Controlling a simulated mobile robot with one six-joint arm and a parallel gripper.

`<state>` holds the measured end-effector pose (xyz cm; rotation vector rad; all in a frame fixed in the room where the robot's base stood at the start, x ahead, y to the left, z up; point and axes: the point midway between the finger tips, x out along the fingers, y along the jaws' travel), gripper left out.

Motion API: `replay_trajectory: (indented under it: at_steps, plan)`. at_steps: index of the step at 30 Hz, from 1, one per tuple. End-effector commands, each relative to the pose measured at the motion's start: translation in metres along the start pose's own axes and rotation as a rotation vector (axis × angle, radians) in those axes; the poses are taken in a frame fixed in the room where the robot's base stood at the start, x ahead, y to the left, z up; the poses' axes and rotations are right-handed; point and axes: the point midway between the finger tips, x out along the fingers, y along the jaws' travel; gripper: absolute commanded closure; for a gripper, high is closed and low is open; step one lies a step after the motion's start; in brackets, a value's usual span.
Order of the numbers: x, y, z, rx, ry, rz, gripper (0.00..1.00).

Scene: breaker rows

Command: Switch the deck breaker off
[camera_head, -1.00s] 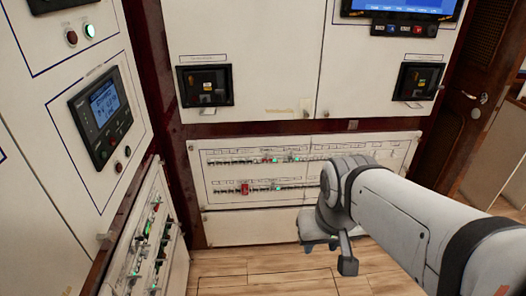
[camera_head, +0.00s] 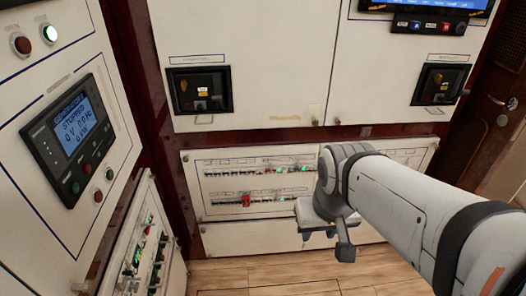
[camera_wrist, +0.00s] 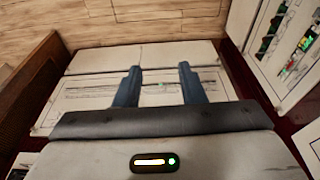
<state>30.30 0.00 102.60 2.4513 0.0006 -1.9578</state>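The low white breaker panel (camera_head: 290,183) carries two rows of small breakers. The upper row (camera_head: 235,173) and lower row (camera_head: 225,202) have some green lights and red parts; a larger red piece (camera_head: 246,201) sits in the lower row. The labels are too small to read, so I cannot tell which is the deck breaker. My arm hides the right part of the rows. My gripper (camera_wrist: 159,69) points toward the panel, its two fingers apart with nothing between them. It appears short of the panel, which shows behind the fingers in the wrist view.
A side panel with larger breakers and green lights (camera_head: 147,245) stands at the left, below a display unit (camera_head: 72,135). Two black recessed units (camera_head: 200,90) (camera_head: 440,84) sit above the breaker panel. The wooden floor (camera_head: 270,275) in front is clear.

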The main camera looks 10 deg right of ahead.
Motion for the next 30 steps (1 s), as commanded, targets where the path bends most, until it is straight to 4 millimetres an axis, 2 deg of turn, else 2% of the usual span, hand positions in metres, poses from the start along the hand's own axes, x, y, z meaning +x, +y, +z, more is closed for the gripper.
replay_trajectory:
  at_steps: [1,5,8,11,14,18,20,23,27,30]
  plan:
    - [0.0,0.0,0.0,0.0,0.0,0.0,0.62]
    - [0.006,0.0,-0.007,0.0,0.001,0.0,0.51]
    - [0.021,-0.002,-0.027,0.007,0.006,0.001,0.49]
    - [0.047,-0.004,-0.064,0.008,0.018,0.001,0.49]
    - [0.081,-0.005,-0.109,0.006,0.034,0.001,0.49]
    - [0.137,-0.005,-0.174,0.006,0.059,0.0,0.49]
    - [0.164,-0.004,-0.2,0.006,0.07,0.0,0.49]
    - [0.214,-0.004,-0.241,0.006,0.087,0.0,0.49]
    - [0.294,-0.004,-0.294,0.006,0.112,0.0,0.49]
    - [0.352,-0.004,-0.326,0.007,0.129,0.0,0.49]
